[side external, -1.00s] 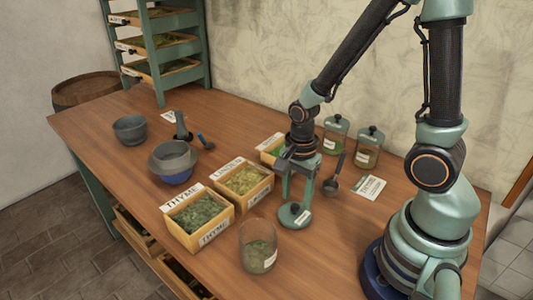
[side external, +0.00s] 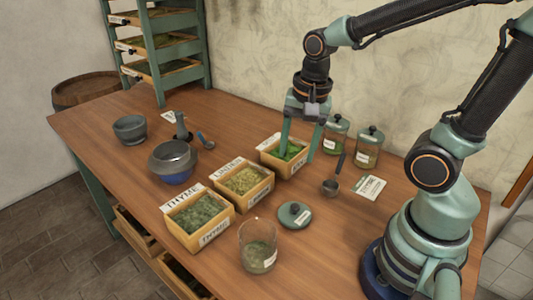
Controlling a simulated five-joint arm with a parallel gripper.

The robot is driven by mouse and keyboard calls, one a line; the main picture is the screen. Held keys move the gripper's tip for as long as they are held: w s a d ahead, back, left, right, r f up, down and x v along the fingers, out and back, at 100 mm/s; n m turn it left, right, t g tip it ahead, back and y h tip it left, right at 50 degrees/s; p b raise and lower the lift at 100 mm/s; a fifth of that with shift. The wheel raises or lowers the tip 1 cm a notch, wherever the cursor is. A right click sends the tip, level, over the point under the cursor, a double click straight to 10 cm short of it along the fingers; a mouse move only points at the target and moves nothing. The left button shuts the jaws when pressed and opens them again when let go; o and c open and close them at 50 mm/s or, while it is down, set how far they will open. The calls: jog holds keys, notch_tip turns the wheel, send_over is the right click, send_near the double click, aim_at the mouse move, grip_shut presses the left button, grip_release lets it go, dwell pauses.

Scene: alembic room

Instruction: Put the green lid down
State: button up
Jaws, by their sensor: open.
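The green lid (side external: 294,215) lies flat on the wooden table, knob up, right of the middle herb box and just behind the open glass jar (side external: 258,248). The jar holds some green herb and has a pale label. My gripper (side external: 298,156) is open and empty, with its two fingers pointing down. It is apart from the lid, behind it, and its fingers overlap the rear herb box (side external: 284,157) in this view. I cannot tell whether the fingers touch that box.
The thyme box (side external: 198,217) and a second herb box (side external: 242,184) stand left of the lid. Two lidded jars (side external: 335,135) (side external: 369,148), a scoop (side external: 331,184) and a card (side external: 368,187) are to the right. Bowls (side external: 173,162) stand at left.

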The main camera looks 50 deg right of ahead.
notch_tip(320, 180, up, 7)
jog(key=n+t, duration=0.4)
jog(key=n, duration=0.8)
jog(key=shift+w+a+n, duration=0.15)
jog(key=shift+a+n, duration=0.1)
jog(key=shift+n, duration=0.05)
